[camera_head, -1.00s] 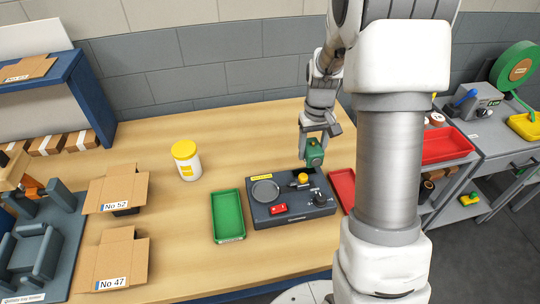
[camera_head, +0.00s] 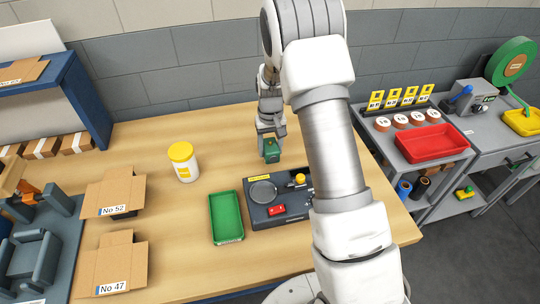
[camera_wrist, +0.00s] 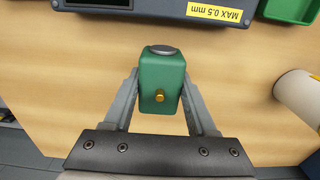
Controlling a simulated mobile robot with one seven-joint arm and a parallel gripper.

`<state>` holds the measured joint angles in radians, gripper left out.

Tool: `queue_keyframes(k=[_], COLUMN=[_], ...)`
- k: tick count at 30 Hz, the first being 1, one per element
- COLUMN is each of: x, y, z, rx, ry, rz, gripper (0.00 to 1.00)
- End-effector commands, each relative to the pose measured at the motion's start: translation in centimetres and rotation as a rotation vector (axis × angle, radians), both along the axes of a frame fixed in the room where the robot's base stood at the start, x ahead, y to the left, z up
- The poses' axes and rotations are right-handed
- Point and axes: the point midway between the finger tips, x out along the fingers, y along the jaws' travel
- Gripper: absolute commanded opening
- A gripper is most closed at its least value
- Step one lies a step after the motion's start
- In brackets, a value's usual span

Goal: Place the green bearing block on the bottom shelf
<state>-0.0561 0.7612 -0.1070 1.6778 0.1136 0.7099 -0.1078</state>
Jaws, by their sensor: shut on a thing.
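The green bearing block (camera_head: 270,150) is held above the wooden table, behind the dark test box. In the wrist view the block (camera_wrist: 160,82) sits between the two fingers, with a gold knob on its face and a grey disc at its far end. My gripper (camera_head: 270,142) is shut on it, and my gripper's fingers also flank it in the wrist view (camera_wrist: 160,95). Bottom shelves show under the grey side bench (camera_head: 437,190) at the right and below the blue shelf unit (camera_head: 83,90) at the left. I cannot tell which is meant.
A dark box with a dial and red switch (camera_head: 262,213) stands near the table's front, beside a green tray (camera_head: 227,215). A white jar with a yellow lid (camera_head: 184,165) stands left. Cartons (camera_head: 113,193) lie further left. A red tray (camera_head: 432,144) sits on the bench.

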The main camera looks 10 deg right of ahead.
Motion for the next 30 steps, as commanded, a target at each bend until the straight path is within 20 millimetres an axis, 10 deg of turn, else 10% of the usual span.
queue_keyframes(k=[24,25,30], x=[0.2,0.1,0.1], y=[0.1,0.1,0.1], z=[-4.5,-4.4,-4.4], rx=[0.0,0.0,0.0], ry=[-0.003,-0.001,-0.001], rz=[0.0,0.0,0.0], gripper=[0.0,0.63,0.87])
